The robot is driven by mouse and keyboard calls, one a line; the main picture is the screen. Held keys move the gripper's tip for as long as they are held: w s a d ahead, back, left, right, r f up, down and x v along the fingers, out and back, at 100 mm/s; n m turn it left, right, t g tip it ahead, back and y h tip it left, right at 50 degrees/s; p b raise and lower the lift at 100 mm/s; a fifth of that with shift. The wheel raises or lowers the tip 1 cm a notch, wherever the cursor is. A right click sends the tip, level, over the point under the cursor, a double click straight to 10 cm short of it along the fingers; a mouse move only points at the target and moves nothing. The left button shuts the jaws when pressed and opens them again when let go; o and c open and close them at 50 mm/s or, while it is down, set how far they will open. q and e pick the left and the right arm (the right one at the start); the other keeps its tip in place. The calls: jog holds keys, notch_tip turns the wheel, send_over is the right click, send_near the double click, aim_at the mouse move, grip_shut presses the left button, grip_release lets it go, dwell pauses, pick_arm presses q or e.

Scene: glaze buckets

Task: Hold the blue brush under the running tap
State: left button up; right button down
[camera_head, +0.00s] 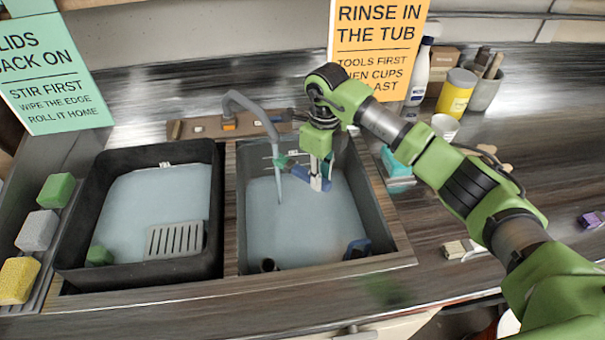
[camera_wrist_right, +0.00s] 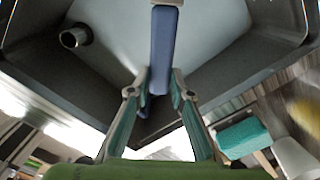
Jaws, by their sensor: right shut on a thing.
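The grey curved tap (camera_head: 252,106) stands behind the right sink tub (camera_head: 240,225). A thin pale stream of water (camera_head: 279,187) falls from its spout into this tub. My right gripper (camera_head: 318,180) reaches down over the tub and is shut on the blue brush (camera_head: 300,175). In the right wrist view the brush (camera_wrist_right: 161,50) lies between the fingertips (camera_wrist_right: 158,90), its long blue part pointing away from the gripper. In the head view its left end is close to the right of the stream; I see no clear contact. My left gripper is not in view.
A black tub (camera_head: 72,235) with a grey slotted rack (camera_head: 175,240) is on the left, with sponges (camera_head: 38,230) beside it. Bottles and a yellow can (camera_head: 457,92) stand back right.

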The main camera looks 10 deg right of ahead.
jog(key=shift+w+d, duration=0.2)
jog(key=shift+d, duration=0.05)
jog(key=shift+s+a, duration=0.1)
jog(key=shift+a, duration=0.05)
jog(key=shift+s+a, duration=0.3)
jog(key=shift+a, duration=0.05)
jog(key=shift+w+d, duration=0.1)
jog(key=shift+d, duration=0.05)
jog(key=shift+w+d+b, duration=0.3)
jog(key=shift+d+b, duration=0.05)
jog(key=shift+b, duration=0.1)
dwell(0.3)
jog(key=shift+s+d+p, duration=0.55)
jog(key=shift+s+d, duration=0.3)
jog(key=shift+s, duration=0.15)
jog(key=shift+s+d+p, duration=0.25)
jog(key=shift+s+d, duration=0.6)
jog(key=shift+s, duration=0.25)
jog(key=shift+s+d+p, duration=0.25)
jog(key=shift+s+d, duration=0.55)
jog(key=shift+s, duration=0.25)
